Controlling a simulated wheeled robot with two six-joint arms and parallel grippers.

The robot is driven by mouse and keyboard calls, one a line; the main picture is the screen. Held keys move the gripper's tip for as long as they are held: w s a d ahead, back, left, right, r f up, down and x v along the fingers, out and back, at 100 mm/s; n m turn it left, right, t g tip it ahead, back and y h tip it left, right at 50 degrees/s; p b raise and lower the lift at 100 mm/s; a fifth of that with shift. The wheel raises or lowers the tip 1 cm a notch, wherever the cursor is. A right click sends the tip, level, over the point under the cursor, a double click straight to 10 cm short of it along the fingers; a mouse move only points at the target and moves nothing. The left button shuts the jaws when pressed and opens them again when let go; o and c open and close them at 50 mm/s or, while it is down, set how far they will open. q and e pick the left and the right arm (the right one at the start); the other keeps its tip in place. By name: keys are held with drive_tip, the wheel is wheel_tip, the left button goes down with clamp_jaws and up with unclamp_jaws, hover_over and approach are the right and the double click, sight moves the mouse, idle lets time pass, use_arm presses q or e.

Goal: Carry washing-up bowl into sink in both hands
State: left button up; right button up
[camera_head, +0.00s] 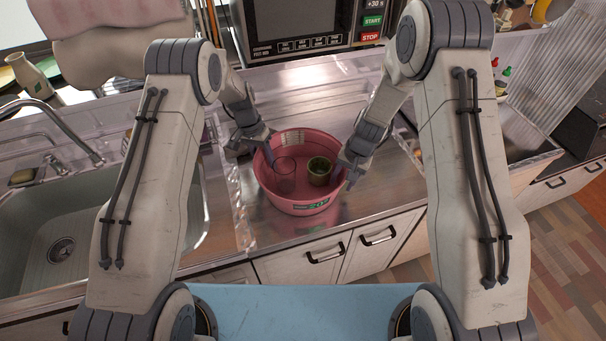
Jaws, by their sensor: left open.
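The pink washing-up bowl (298,207) stands on the steel counter to the right of the sink. Inside it are a clear glass (285,177) and a small glass with green contents (319,172). My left gripper (252,150) is open at the bowl's upper left rim, with one finger outside and the other over the inside. My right gripper (348,172) is at the bowl's right rim; its jaw opening is too small to make out. The sink (115,235) is at the left, empty where I see it, partly hidden by my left arm.
A faucet (45,112) arches over the sink's back left. A clear raised edge (232,190) runs between sink and bowl. A microwave (300,25) stands behind the bowl. Cabinet doors with handles (325,252) are below the counter front.

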use_arm(q)
drive_tip(key=shift+d+f, duration=0.2)
drive_tip(key=shift+f, duration=0.95)
use_arm(e)
drive_tip(key=shift+w+a+f, duration=0.1)
drive_tip(key=shift+a+f, duration=0.05)
drive_tip(key=shift+f, duration=0.45)
drive_tip(key=shift+a+f, duration=0.1)
drive_tip(key=shift+f, duration=0.45)
use_arm(q)
clamp_jaws()
use_arm(e)
clamp_jaws()
use_arm(q)
drive_tip(key=shift+r, duration=0.1)
